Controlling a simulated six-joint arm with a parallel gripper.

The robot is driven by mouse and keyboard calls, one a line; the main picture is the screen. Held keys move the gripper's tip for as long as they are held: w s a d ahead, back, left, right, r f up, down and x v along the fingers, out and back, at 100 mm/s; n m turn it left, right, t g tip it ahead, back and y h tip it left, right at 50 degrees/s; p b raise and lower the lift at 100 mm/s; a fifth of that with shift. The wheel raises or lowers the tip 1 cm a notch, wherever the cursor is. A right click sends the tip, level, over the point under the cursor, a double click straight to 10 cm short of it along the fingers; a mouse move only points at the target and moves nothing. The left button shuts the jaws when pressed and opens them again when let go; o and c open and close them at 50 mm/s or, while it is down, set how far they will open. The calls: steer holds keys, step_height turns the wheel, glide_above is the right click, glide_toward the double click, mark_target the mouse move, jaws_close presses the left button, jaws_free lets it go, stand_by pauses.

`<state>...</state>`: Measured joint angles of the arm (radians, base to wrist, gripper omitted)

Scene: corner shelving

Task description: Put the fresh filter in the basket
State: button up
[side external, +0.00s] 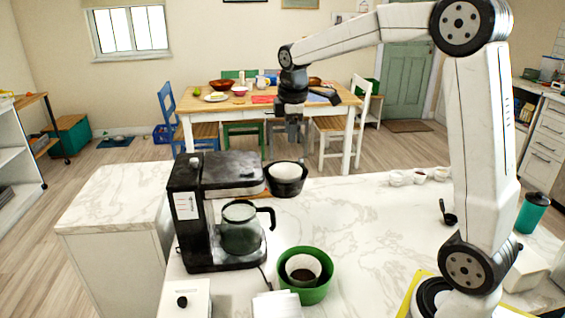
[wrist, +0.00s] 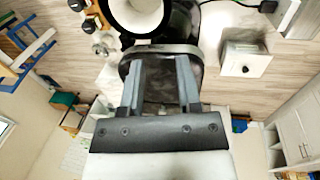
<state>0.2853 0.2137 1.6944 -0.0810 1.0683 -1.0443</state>
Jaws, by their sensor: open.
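The black filter basket (side external: 287,187) sticks out from the right side of the black coffee maker (side external: 187,225). A white paper filter (side external: 285,172) sits inside the basket, its pale inside facing up. In the wrist view the basket (wrist: 128,38) is at the top, with the white filter (wrist: 138,12) in it. My gripper (side external: 288,138) is open and empty, pointing down above the basket. Its two fingers (wrist: 161,62) are spread apart in the wrist view, with the dark coffee maker behind them. The glass carafe (side external: 240,232) stands in the coffee maker.
A green bowl (side external: 318,290) on the marble counter holds another white filter with dark grounds (side external: 303,272). A white box with a black knob (side external: 190,303) stands at the front left. Small white cups (side external: 420,176) and a black scoop (side external: 448,214) lie right. The middle counter is clear.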

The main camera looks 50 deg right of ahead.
steer(key=s+a+f+m+t+y, duration=0.1)
steer(key=s+a+f+m, duration=0.8)
steer(key=s+a+f, duration=0.5)
step_height(320, 180, down, 3)
steer(key=shift+s, duration=0.75)
